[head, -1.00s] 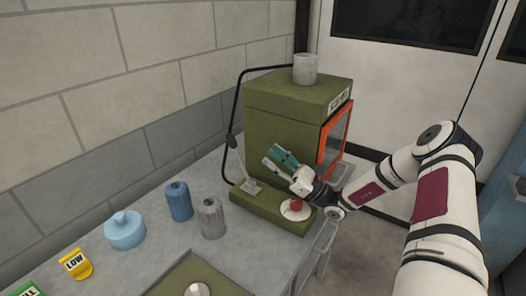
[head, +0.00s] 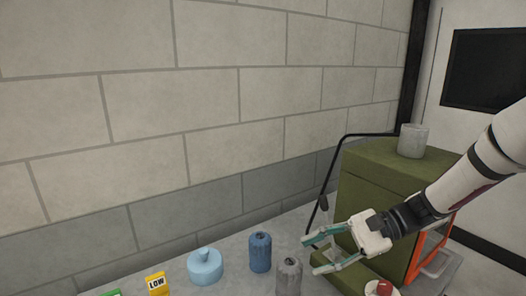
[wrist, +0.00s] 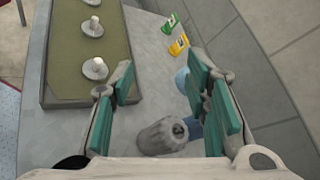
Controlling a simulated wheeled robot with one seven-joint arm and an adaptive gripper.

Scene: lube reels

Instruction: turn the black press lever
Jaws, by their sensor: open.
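My gripper (head: 313,253) is open and empty, with teal finger pads, in front of the press's left side. Its fingertips point left, below and in front of the lever grip, and appear apart from it; the depth gap is hard to judge. In the wrist view my gripper (wrist: 158,68) shows open fingers, and the lever does not show.
A grey canister (head: 289,277), a blue canister (head: 260,252) and a light blue round container (head: 205,266) stand left of my gripper. A yellow LOW tag (head: 157,284) is farther left. A grey cup (head: 413,140) is on the press. A green tray (wrist: 48,85) holds white knobs.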

